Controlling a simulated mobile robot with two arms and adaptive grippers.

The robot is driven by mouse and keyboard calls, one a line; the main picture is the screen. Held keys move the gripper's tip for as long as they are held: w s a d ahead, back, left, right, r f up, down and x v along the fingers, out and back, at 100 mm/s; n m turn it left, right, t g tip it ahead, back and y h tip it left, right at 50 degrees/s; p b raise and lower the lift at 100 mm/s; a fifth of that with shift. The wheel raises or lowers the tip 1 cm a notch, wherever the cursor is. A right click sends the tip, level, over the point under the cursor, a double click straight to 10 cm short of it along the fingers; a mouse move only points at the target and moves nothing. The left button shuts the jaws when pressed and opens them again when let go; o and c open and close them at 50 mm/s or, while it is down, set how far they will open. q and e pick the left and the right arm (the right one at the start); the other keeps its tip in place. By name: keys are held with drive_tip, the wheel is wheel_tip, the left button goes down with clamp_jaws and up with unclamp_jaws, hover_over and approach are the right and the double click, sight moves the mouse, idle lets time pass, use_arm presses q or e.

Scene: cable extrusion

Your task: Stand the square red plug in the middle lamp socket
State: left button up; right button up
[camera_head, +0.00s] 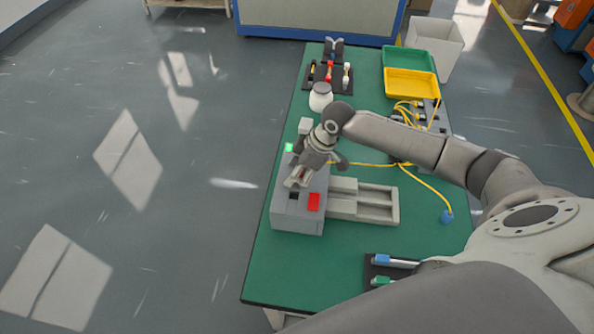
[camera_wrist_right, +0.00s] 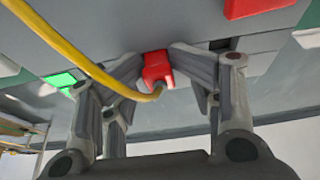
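The red plug (camera_wrist_right: 158,68) sits between my right gripper's fingertips in the right wrist view, with a yellow cable (camera_wrist_right: 90,65) running from its back. Its far end is at the grey socket box's face; how deep it sits is hidden. In the head view my right gripper (camera_head: 301,176) points down at the top of the grey socket box (camera_head: 297,222), its fingers closed around the plug. A dark socket opening (camera_head: 294,195) lies nearer, beside a red square (camera_head: 314,201). A lit green square (camera_head: 289,147) is at the far end. My left gripper is not in view.
Grey rails (camera_head: 365,207) extend right from the box. The yellow cable crosses the green table (camera_head: 275,275) to a blue plug (camera_head: 447,216). A white jar (camera_head: 320,97), a tool rack (camera_head: 330,77), and yellow (camera_head: 411,83) and green trays stand at the back.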

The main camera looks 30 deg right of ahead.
drive_tip(key=v, duration=1.2)
